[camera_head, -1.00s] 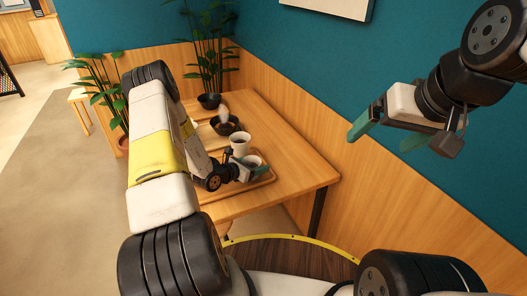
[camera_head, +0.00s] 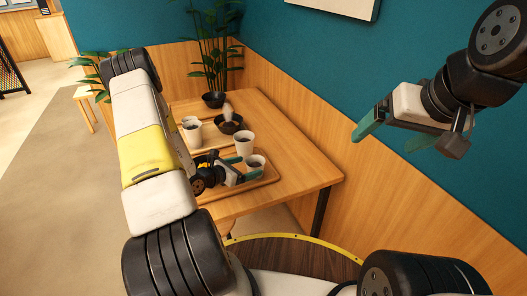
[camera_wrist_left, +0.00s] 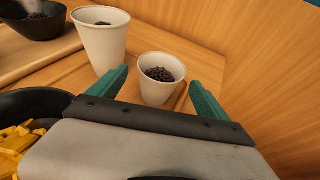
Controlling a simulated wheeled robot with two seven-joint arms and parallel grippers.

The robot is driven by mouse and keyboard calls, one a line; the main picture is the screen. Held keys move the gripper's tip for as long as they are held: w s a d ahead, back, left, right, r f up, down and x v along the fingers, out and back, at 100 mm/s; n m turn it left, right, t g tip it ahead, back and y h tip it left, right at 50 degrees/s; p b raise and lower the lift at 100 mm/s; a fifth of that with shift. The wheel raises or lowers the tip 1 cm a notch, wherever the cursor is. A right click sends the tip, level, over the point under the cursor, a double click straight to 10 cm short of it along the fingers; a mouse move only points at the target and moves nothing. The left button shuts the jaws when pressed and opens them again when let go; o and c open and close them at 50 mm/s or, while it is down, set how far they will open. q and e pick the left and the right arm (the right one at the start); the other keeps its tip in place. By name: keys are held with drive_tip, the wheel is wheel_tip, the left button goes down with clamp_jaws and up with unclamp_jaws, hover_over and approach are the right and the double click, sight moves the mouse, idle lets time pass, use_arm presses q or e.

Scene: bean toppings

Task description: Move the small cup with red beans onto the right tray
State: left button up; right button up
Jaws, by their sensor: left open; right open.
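A small white cup (camera_head: 256,161) with dark beans stands upright at the far right part of the near tray (camera_head: 266,184), the one further right. In the left wrist view the small cup (camera_wrist_left: 158,92) shows between the teal fingers; its beans look dark reddish brown. My left gripper (camera_head: 236,166) is open and low over the near tray, beside the cup. In the left wrist view the open fingertips (camera_wrist_left: 159,78) lie either side of the cup, with visible gaps. My right gripper (camera_head: 392,134) is open, empty and raised in front of the wall at right.
A taller white cup (camera_head: 244,143) with dark contents stands close behind the small cup. Another white cup (camera_head: 192,131) and a black bowl (camera_head: 230,124) are further back. A bowl of yellow pieces (camera_wrist_left: 18,140) is close to my left gripper. The table's right side is clear.

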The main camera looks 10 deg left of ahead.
use_arm(q)
drive_tip(key=v, duration=0.3)
drive_tip(key=shift+s+a+r, duration=0.15)
drive_tip(key=shift+s, duration=0.05)
drive_tip(key=s+d+r+m+g+h, duration=0.2)
drive_tip(key=s+d+r+m+g, duration=0.2)
drive_tip(key=d+r+m, duration=0.55)
drive_tip(key=s+d+r+m+g+h, duration=0.2)
drive_tip(key=s+d+r+m+g, duration=0.3)
drive_tip(key=r, duration=0.7)
drive_tip(key=s+r+m+y, duration=0.5)
drive_tip(key=s+r+m, duration=0.2)
drive_tip(key=s+m, duration=0.3)
drive_tip(key=s+a+r+m+t+y, duration=0.3)
drive_tip(key=s+a+r+m+y, duration=0.1)
drive_tip(key=s+a+r+m, duration=0.1)
drive_tip(key=shift+s+a+r, duration=0.2)
drive_tip(key=shift+a+r, duration=0.5)
drive_tip(key=shift+r, duration=0.15)
